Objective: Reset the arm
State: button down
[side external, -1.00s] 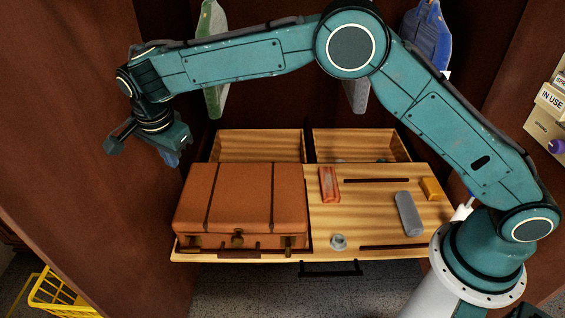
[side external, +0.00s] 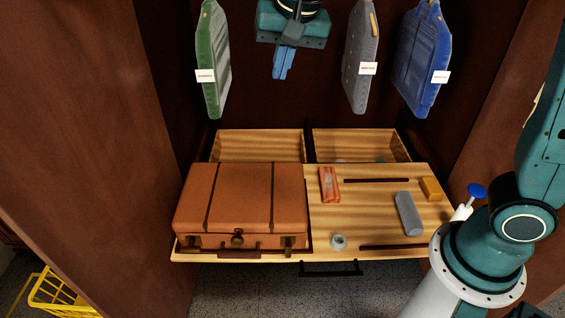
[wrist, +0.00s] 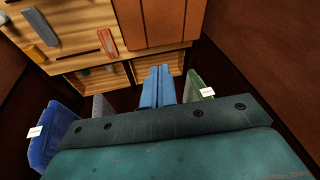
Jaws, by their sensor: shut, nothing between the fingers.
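My gripper (side external: 283,64) hangs at the top middle of the side view, with its blue fingers pointing down and shut with nothing between them. It is high above the open drawers, between a green hanging bag and a grey hanging bag, apart from both. In the wrist view the blue fingers (wrist: 158,86) lie side by side, with the wooden board beyond them.
A brown suitcase (side external: 240,205) and small items lie on the wooden board (side external: 370,215). Two open drawers (side external: 258,146) are behind it. Green (side external: 212,60), grey (side external: 358,60) and blue (side external: 420,60) bags hang near my gripper. Dark wooden walls stand on both sides. A yellow basket (side external: 60,295) is at lower left.

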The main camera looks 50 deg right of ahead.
jog(key=s+d+f+n+t, duration=0.1)
jog(key=s+d+n, duration=0.2)
jog(key=s, duration=0.9)
jog(key=s+d+f+n, duration=0.2)
jog(key=s+d+n, duration=0.2)
jog(key=s, duration=0.8)
jog(key=shift+s+d+f+t, duration=0.2)
jog(key=shift+d+t, duration=0.2)
jog(key=shift+d, duration=0.55)
